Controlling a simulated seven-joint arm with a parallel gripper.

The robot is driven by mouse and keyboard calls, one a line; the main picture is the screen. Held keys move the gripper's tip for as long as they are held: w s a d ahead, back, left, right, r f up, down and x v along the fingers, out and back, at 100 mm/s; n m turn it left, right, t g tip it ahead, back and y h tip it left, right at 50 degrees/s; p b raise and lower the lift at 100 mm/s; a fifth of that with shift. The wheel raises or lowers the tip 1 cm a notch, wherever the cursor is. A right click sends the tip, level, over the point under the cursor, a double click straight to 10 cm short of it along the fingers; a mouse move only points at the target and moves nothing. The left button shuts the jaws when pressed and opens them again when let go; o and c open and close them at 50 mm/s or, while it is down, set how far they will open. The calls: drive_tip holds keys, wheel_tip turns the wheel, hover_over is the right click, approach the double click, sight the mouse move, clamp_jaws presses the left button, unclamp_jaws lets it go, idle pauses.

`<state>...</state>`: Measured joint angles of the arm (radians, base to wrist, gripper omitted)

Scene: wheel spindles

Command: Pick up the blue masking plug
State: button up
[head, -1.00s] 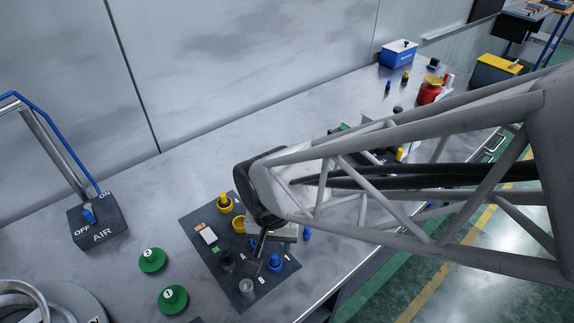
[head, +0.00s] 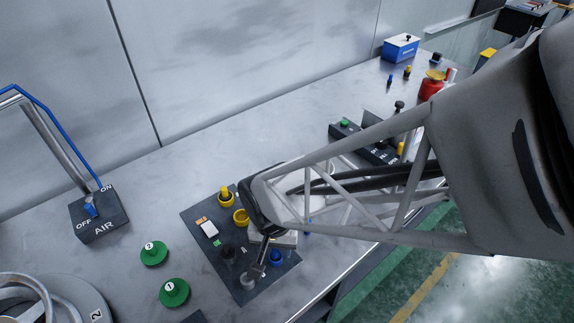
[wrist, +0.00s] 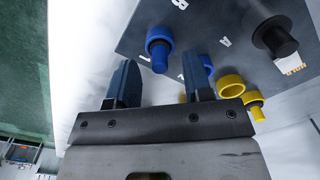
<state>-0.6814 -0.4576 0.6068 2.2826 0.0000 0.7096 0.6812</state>
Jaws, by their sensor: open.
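A blue plug (wrist: 159,45) with a wide collar and narrower stem stands on the dark mat in the wrist view. It appears beyond and between the fingertips of my gripper (wrist: 158,72), which is open and empty, apart from it.
The table's front edge is close on the right.

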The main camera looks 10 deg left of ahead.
drive_tip(key=shift+f, duration=0.85)
clamp_jaws()
